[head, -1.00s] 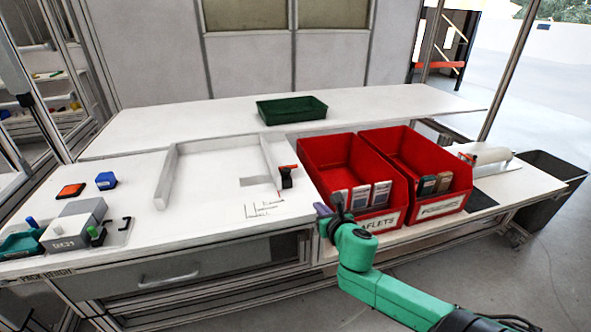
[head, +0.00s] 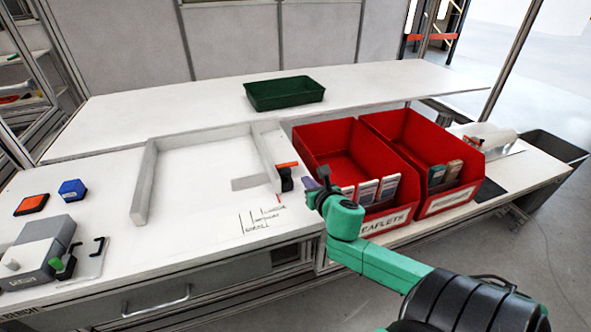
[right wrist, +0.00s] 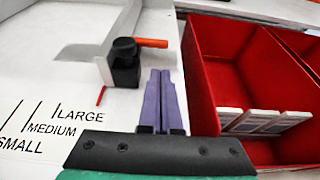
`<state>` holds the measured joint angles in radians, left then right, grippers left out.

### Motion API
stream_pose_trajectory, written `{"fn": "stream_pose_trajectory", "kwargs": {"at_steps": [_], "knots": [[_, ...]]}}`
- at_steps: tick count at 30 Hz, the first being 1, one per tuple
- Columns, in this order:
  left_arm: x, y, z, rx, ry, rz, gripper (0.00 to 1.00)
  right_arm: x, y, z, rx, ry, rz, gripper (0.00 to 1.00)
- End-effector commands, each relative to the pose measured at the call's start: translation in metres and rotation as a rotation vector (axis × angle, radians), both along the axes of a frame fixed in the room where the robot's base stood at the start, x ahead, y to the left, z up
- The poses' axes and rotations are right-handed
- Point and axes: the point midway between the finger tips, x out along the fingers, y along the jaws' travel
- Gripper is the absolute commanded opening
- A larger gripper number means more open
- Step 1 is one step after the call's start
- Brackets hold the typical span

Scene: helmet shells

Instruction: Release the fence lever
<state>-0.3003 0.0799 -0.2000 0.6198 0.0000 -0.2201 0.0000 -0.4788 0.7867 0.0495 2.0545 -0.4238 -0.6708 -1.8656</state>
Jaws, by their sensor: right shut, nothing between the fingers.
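The fence lever is an orange handle (head: 287,164) on a black clamp block (head: 286,182) at the front end of the white right fence (head: 264,150). In the right wrist view the orange handle (right wrist: 151,43) sticks out to the right from the black block (right wrist: 124,63). My right gripper (head: 318,180) is just right of the block, empty. In the right wrist view its purple fingers (right wrist: 160,74) are together, their tips just below the handle in the picture; contact is unclear. My left gripper is out of view.
Red leaflet bins (head: 330,143) stand close on the right. A red pointer (right wrist: 101,96) sits right of the LARGE line. The left fence (head: 144,185), a green tray (head: 285,93), a grey device (head: 38,250) and two buttons lie elsewhere. The bench between the fences is clear.

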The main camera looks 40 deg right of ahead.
Motion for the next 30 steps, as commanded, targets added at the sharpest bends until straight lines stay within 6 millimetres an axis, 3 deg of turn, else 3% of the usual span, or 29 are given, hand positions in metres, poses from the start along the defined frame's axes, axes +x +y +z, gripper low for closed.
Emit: {"fn": "stream_pose_trajectory", "kwargs": {"at_steps": [5,18,30], "knots": [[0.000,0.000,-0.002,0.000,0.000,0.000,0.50,0.010,-0.004,-0.004,0.000,-0.003,-0.003,0.00],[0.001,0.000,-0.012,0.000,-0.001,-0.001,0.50,0.082,-0.029,-0.031,0.002,-0.002,-0.003,0.00],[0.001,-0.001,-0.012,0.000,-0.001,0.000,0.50,0.089,-0.031,-0.033,0.000,0.001,0.001,0.00]]}}
